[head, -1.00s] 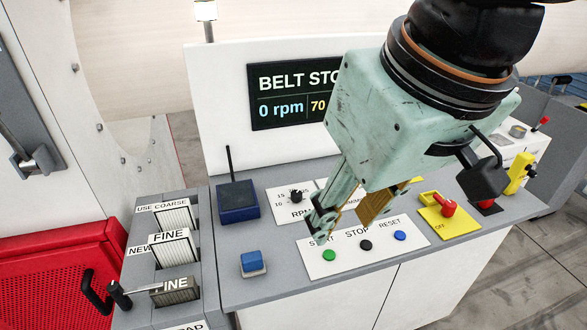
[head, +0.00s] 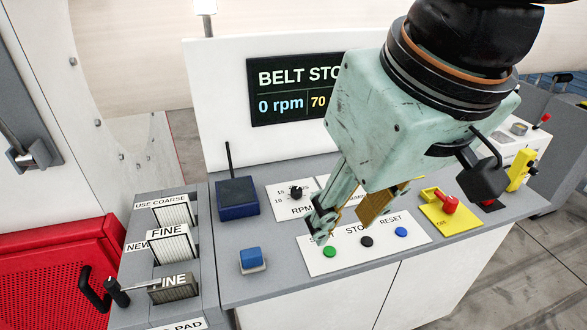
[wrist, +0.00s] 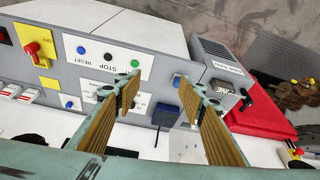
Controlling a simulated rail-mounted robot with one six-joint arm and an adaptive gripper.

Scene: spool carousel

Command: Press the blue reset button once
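The blue reset button (head: 401,232) is a small round button at the right end of a white panel (head: 320,265), beside the RESET label. It also shows in the wrist view (wrist: 81,50). The black stop button (head: 367,241) is in the middle and the green start button (head: 329,251) at the left. My gripper (head: 343,230) is open and empty, with its two padded fingers apart above the panel. One fingertip partly covers the START label. The fingers are left of the reset button in the head view; in the wrist view (wrist: 160,86) the button lies outside them.
A red switch on a yellow plate (head: 449,212) sits to the right. The RPM knob (head: 296,193) is behind the panel.

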